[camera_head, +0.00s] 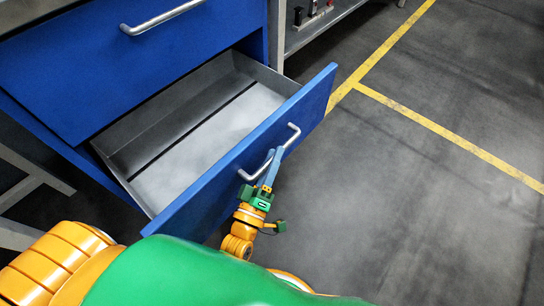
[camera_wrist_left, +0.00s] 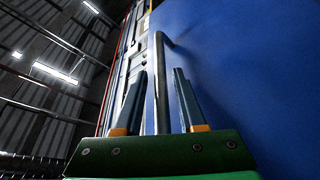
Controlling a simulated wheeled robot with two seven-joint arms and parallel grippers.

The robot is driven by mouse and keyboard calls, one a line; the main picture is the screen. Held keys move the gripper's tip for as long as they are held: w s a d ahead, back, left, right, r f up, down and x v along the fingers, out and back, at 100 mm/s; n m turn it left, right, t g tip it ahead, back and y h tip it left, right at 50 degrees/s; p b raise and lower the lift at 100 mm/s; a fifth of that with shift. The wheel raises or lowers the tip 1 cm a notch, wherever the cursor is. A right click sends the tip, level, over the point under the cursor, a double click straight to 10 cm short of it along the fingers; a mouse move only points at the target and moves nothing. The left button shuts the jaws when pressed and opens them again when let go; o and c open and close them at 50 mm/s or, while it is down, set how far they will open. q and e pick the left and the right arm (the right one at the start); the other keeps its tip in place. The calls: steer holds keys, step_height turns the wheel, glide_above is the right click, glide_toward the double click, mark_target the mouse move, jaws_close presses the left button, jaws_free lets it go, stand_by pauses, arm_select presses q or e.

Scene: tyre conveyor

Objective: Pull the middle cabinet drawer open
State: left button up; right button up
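The blue cabinet drawer (camera_head: 240,150) stands well out from the cabinet, and its grey inside is visible and looks empty. Its silver bar handle (camera_head: 294,133) is on the front face. My left gripper (camera_head: 275,158) is at the near end of this handle. In the left wrist view the handle bar (camera_wrist_left: 160,90) runs between the two fingers of my left gripper (camera_wrist_left: 160,80), with a gap on each side, so the fingers are apart around it. The blue drawer front (camera_wrist_left: 240,70) fills the right of that view. My right gripper is not in view.
A closed blue drawer (camera_head: 150,65) with its own silver handle (camera_head: 160,18) is above the open one. A grey shelf unit (camera_head: 310,30) stands beside the cabinet at the back. The grey floor (camera_head: 410,200) with yellow lines (camera_head: 450,137) is clear on the right.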

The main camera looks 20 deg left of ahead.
arm_select(q)
steer(key=v, duration=0.7)
steer(key=shift+a, duration=0.1)
